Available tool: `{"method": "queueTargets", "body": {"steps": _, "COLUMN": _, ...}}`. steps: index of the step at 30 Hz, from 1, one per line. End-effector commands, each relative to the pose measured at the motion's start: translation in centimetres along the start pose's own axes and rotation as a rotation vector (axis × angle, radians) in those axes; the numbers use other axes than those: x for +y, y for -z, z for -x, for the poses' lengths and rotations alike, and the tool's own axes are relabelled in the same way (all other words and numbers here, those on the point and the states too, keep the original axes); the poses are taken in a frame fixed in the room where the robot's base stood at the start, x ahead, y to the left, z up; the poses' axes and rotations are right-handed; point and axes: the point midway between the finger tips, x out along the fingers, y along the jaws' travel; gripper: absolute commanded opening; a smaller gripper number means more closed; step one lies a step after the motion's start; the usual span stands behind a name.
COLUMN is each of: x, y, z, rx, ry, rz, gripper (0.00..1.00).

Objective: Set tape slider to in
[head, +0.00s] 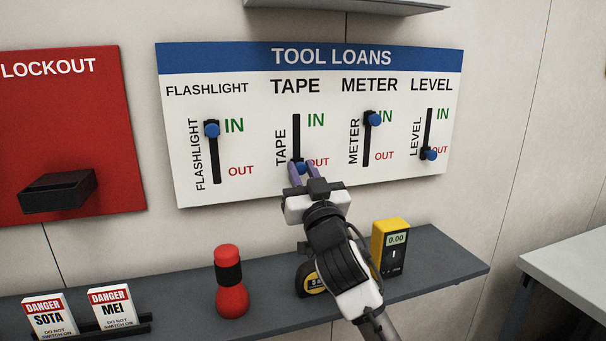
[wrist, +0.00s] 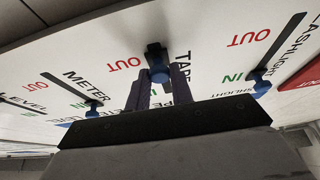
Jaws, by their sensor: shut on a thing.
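The tape slider is a blue knob (head: 300,167) on a black vertical track (head: 296,130) on the tool loans board (head: 390,190). The knob is at the bottom of its track, beside the red OUT label. My gripper (head: 302,170) is at the board with its fingers shut on the tape knob. In the wrist view the blue knob (wrist: 159,74) shows between the two finger ends. The fingers partly hide the knob in the head view. A tape measure (head: 313,279) lies on the shelf, partly hidden by my arm.
The flashlight slider (head: 211,130) and meter slider (head: 375,118) are at IN; the level slider (head: 429,155) is at OUT. A red flashlight (head: 231,285) and yellow meter (head: 391,246) stand on the shelf (head: 440,262) below. A red lockout board (head: 80,120) is at left.

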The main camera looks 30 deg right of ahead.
Motion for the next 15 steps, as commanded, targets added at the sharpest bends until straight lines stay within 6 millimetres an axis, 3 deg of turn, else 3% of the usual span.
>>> {"method": "queueTargets", "body": {"steps": 9, "x": -0.1, "y": 7.0, "z": -3.0, "rx": 0.001, "ry": 0.002, "rz": -0.001, "gripper": 0.0}}
{"method": "queueTargets", "body": {"steps": 15, "x": 0.0, "y": 8.5, "z": -3.5, "rx": 0.0, "ry": 0.001, "rz": 0.0, "gripper": 0.0}}
